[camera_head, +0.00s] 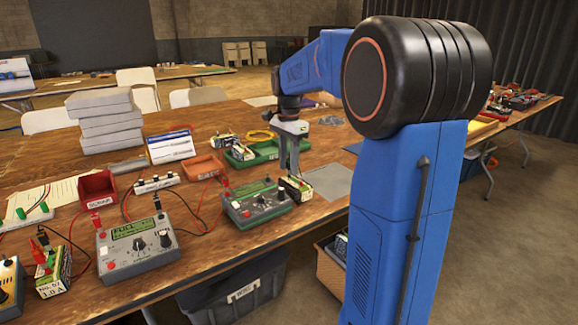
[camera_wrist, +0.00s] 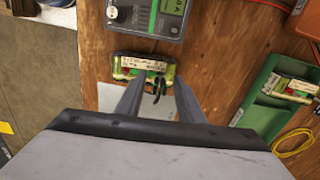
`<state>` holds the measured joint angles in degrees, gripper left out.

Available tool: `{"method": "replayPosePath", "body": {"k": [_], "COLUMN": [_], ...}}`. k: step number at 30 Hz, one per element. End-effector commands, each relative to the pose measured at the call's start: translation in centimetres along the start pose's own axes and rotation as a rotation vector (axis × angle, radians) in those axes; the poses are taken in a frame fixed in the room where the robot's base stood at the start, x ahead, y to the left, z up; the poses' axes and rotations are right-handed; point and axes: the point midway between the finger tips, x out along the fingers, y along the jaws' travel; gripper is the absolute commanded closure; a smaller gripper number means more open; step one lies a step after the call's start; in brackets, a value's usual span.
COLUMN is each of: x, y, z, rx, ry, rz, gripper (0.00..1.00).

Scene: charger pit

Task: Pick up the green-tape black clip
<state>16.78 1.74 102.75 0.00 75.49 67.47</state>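My gripper (camera_head: 289,170) points down over the table, just behind the battery pack (camera_head: 296,188) beside the nearer-right charger (camera_head: 258,205). In the wrist view my gripper (camera_wrist: 157,82) has its two fingers apart with a gap between them. A small dark clip-like thing (camera_wrist: 157,88) shows in that gap, at the edge of the battery pack (camera_wrist: 130,66). Green shows near it, but I cannot tell whether this is tape on the clip or the pack's own colour. I see no contact between fingers and clip.
A green tray (camera_wrist: 262,105) with another battery pack lies to the right in the wrist view, near a yellow cable (camera_wrist: 293,142). A second charger (camera_head: 137,247) and a red bin (camera_head: 97,188) stand further left. A grey mat (camera_head: 329,181) lies right of my gripper.

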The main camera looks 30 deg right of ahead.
Motion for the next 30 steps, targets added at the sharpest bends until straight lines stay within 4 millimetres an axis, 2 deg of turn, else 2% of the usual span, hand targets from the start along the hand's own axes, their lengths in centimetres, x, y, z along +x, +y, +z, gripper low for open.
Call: {"method": "replayPosePath", "body": {"k": [6,10,22,26,30], "x": [0.0,0.0,-0.4,-2.0,-4.6], "y": [0.0,0.0,0.0,-0.1,0.0], "z": [0.0,0.0,0.0,0.0,0.0], "rx": [0.0,0.0,0.0,0.0,0.0], "ry": [0.0,0.0,0.0,0.001,0.001], "rz": [0.0,0.0,0.0,-0.003,-0.003], "gripper": [0.68,0.99,1.0,1.0,1.0]}}
